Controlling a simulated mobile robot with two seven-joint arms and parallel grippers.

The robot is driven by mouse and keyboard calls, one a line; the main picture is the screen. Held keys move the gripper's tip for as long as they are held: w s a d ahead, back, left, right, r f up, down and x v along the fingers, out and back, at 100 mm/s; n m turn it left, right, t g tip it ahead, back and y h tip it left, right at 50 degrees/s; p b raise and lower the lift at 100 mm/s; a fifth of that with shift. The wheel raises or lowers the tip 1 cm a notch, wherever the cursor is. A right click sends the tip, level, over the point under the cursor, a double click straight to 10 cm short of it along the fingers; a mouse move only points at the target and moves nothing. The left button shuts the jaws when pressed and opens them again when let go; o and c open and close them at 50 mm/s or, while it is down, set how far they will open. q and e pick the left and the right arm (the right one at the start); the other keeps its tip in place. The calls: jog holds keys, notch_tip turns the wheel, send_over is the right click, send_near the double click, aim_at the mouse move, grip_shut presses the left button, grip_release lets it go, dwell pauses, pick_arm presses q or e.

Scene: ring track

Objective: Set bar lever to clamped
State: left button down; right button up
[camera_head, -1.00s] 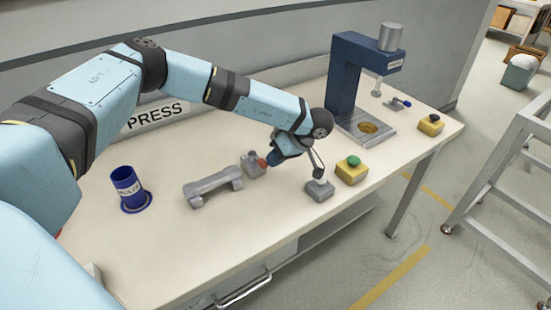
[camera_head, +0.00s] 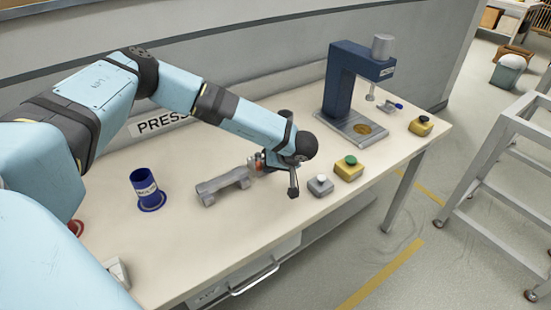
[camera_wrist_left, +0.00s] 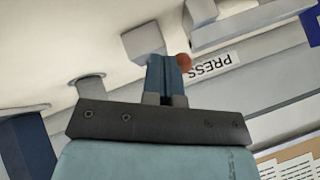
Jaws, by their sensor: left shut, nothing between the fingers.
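The bar lever shows as a red knob (camera_wrist_left: 184,62) in the left wrist view, right beside my shut fingers. A grey block (camera_wrist_left: 143,40) lies just beyond the fingertips. In the head view, my left gripper (camera_head: 266,160) is low over the bench at the right end of the grey bar fixture (camera_head: 223,186). The red knob and block are mostly hidden there by the gripper. My left gripper (camera_wrist_left: 165,68) is shut and empty; whether it touches the knob I cannot tell. The lever's angle is not clear. My right gripper is out of view.
A grey box with a white button (camera_head: 321,184) and a yellow box with a green button (camera_head: 348,168) stand right of the gripper. The blue press (camera_head: 341,92) is at the back right. A blue cylinder (camera_head: 146,187) stands at left. The bench front (camera_head: 260,235) is clear.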

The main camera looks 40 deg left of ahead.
aim_at(259, 167)
pick_arm(q)
jog(key=shift+s+a+r+m+t+p, duration=0.2)
jog(key=shift+s+m+t+p, duration=0.1)
jog(key=shift+m+p, duration=0.15)
jog(key=shift+s+a+p, duration=0.15)
jog(key=shift+s+p, duration=0.1)
jog(key=shift+p, duration=0.05)
jog(key=shift+s+a+p, duration=0.55)
jog(key=shift+s+p, duration=0.1)
jog(key=shift+p, duration=0.35)
jog(key=shift+s+a+f+p, duration=0.1)
jog(key=shift+s+a+p, duration=0.25)
jog(key=shift+p, duration=0.15)
jog(key=shift+s+a+p, duration=0.2)
jog(key=shift+a+p, duration=0.15)
jog(key=shift+s+a+f, duration=0.1)
jog(key=shift+a, duration=0.1)
jog(key=shift+a+p, duration=0.15)
jog(key=shift+p, duration=0.15)
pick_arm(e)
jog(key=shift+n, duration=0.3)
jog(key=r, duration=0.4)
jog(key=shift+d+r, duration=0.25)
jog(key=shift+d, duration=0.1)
